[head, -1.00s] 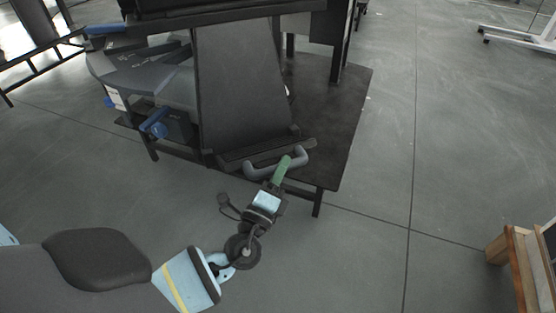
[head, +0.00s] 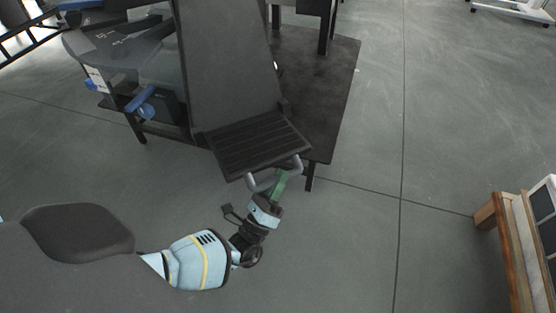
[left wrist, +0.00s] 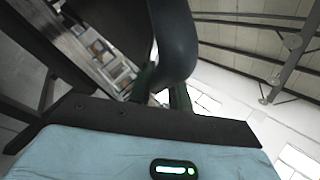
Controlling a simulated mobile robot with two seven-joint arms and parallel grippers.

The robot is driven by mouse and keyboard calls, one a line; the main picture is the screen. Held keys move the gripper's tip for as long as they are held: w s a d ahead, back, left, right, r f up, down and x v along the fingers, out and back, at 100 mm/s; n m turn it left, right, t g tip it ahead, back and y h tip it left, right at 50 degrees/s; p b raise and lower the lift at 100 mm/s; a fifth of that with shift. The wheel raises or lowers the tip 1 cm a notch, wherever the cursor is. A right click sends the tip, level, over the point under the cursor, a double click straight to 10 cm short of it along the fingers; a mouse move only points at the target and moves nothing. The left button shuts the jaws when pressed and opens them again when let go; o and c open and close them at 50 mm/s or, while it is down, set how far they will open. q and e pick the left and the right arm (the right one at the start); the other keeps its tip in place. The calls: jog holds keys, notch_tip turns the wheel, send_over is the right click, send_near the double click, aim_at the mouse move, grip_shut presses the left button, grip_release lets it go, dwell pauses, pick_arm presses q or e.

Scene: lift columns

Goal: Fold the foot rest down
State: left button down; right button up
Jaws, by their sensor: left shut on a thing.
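The foot rest (head: 255,143) is a dark ribbed plate hinged at the lower end of a long dark panel (head: 222,65) in the head view. It is tilted outward from the panel toward me. A grey curved handle (head: 259,184) sits at its near edge. My left gripper (head: 280,180), with green fingers, is shut on this handle. In the left wrist view the handle (left wrist: 176,45) looms large and dark between the green fingers (left wrist: 165,88). My right gripper is in neither view.
A dark platform (head: 335,85) lies under the equipment, with a leg at its near corner. A blue lever (head: 142,103) sticks out at the left of the panel. A wooden-framed piece (head: 512,240) stands at the right. The grey floor (head: 370,240) between is clear.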

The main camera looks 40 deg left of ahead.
pick_arm(q)
jog(key=shift+w+a+f+y, duration=0.2)
jog(key=shift+a+f+y, duration=0.1)
jog(key=shift+a+f, duration=0.25)
jog(key=shift+d+f, duration=0.1)
jog(key=shift+f, duration=0.05)
jog(key=c, duration=1.6)
grip_release()
jog(key=shift+o, duration=0.2)
jog(key=shift+s+d, duration=0.1)
jog(key=shift+d, duration=0.2)
jog(key=shift+s+f, duration=0.1)
jog(key=v, duration=0.7)
jog(key=shift+s+f, duration=0.25)
jog(key=shift+a, duration=0.15)
